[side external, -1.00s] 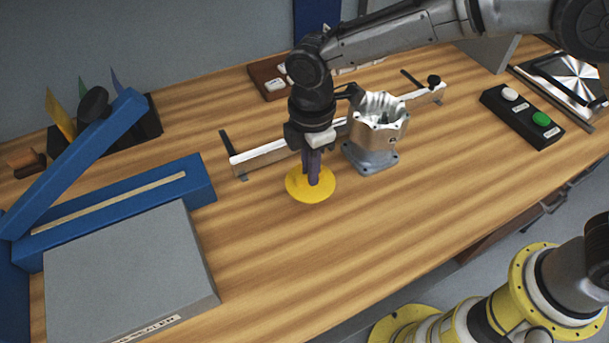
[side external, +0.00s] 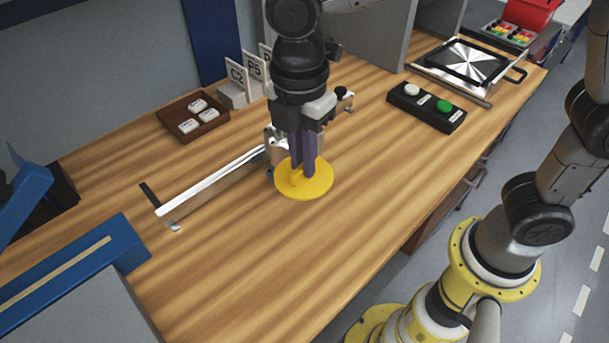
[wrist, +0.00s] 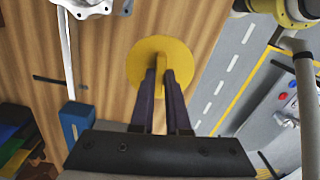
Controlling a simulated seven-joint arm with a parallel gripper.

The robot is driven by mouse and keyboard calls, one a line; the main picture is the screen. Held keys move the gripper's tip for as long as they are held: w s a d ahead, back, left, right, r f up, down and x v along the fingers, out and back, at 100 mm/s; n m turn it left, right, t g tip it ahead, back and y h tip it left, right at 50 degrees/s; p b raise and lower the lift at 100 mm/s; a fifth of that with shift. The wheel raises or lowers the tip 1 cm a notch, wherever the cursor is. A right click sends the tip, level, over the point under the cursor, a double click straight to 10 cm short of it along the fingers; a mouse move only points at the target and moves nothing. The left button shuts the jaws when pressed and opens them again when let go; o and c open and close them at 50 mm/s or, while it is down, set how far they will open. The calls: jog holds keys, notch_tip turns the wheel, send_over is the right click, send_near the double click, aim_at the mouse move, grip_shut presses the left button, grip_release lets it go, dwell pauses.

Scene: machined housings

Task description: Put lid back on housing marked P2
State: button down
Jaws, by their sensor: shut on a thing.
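My gripper (side external: 302,172) points down and is shut on the upright rib of a round yellow lid (side external: 318,186). The lid is level; how high it is above the bench I cannot tell. The wrist view also shows the lid (wrist: 143,52) with its rib between the fingers (wrist: 162,84). A metal housing (side external: 271,137) stands behind my gripper and is mostly hidden by it. Part of its flange shows at the top left of the wrist view (wrist: 84,7). The lid is apart from the housing there. No P2 mark can be read on it.
A metal rail (side external: 215,185) runs along the bench beside the housing. A brown tray (side external: 212,126) with white tags and sign cards (side external: 236,76) are at the back. A button box (side external: 427,106) is at right, a blue frame (side external: 75,275) at left. The front bench is clear.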

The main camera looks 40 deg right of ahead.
jog(key=w+d+r+m, duration=0.2)
jog(key=w+d+r, duration=0.2)
jog(key=w+d, duration=0.75)
notch_tip(320, 180, down, 6)
jog(key=w+a, duration=0.1)
jog(key=a, duration=0.1)
jog(key=shift+f, duration=0.15)
dwell(1.9)
jog(key=shift+c, duration=1.7)
grip_release()
notch_tip(320, 180, up, 7)
